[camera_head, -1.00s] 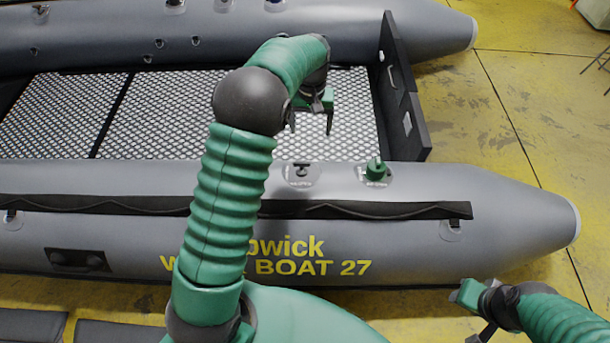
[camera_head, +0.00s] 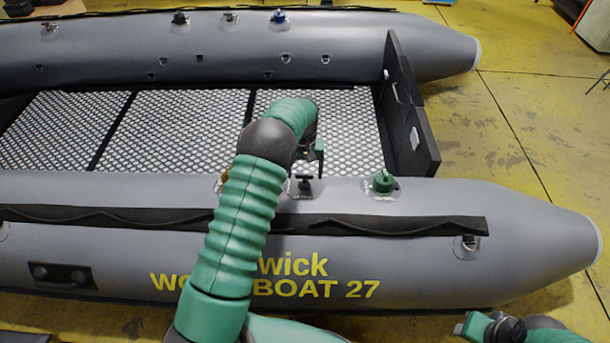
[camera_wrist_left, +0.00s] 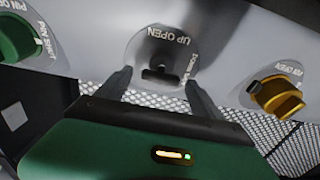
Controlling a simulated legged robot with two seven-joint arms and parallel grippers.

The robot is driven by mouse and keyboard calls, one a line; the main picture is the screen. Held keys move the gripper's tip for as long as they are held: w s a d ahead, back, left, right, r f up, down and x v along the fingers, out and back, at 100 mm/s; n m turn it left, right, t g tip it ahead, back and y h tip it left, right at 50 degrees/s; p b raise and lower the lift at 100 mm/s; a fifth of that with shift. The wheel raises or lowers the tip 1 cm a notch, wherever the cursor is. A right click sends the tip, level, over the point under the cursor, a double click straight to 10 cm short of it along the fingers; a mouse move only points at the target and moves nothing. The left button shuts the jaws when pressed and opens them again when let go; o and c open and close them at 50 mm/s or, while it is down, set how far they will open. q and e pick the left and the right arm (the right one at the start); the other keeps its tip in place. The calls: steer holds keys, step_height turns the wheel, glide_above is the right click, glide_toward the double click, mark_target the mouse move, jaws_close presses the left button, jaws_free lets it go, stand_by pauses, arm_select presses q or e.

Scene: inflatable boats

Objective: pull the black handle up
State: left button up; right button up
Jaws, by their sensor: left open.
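The black handle (camera_head: 305,185) sits on a round grey valve patch on top of the near boat tube. In the left wrist view the black handle (camera_wrist_left: 160,76) lies on a patch lettered "UP OPEN". My left gripper (camera_head: 312,165) is just above and behind it. In the left wrist view the two dark fingers of my left gripper (camera_wrist_left: 158,84) are apart, one on each side of the handle in the picture, with nothing held. Whether they touch it I cannot tell. My right gripper (camera_head: 472,325) is low at the right, away from the handle; its jaws are unclear.
A green valve knob (camera_head: 383,182) stands right of the handle. A yellow valve knob (camera_wrist_left: 278,97) is on the other side, mostly hidden by my arm in the head view. The black transom (camera_head: 405,120) rises at the right. Yellow floor is open beyond.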

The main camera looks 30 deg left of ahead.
arm_select(q)
steer(key=shift+a+f, duration=0.25)
steer(key=shift+f, duration=0.05)
steer(key=shift+d, duration=0.15)
steer(key=shift+c, duration=0.5)
steer(key=shift+d+r, duration=0.1)
steer(key=c, duration=0.5)
jaws_close()
